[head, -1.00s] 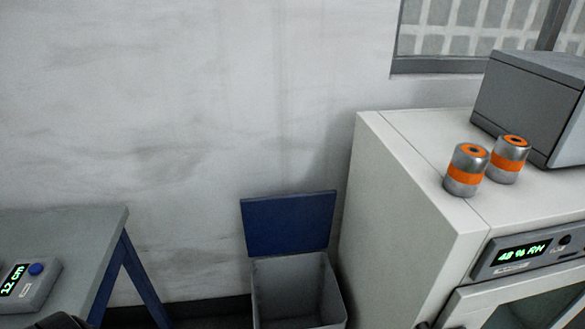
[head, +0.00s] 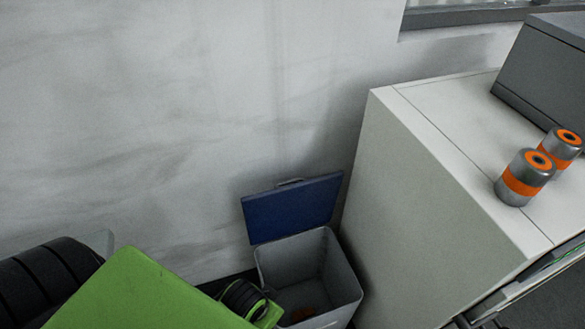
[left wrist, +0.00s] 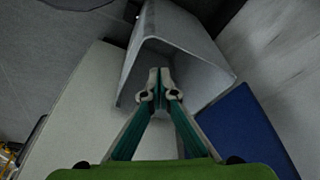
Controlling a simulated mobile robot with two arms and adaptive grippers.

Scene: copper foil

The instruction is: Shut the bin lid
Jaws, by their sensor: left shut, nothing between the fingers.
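The bin (head: 340,277) is a grey open box standing on the floor, and a small orange-brown thing lies inside it. Its blue lid (head: 292,208) is open, raised at the back against the wall. The bin also shows in the left wrist view (left wrist: 205,48), with the blue lid (left wrist: 246,128) at the right. My left gripper (left wrist: 159,74) is shut and empty, its fingertips in front of the bin's opening. In the head view my green and black left arm comes in at lower left; its fingertips are hidden there. My right gripper is not in view.
A white cabinet (head: 440,170) stands close to the right of the bin. On it are two silver and orange cylinders (head: 525,177) and a grey box (head: 545,70). The wall (head: 150,120) is behind the bin.

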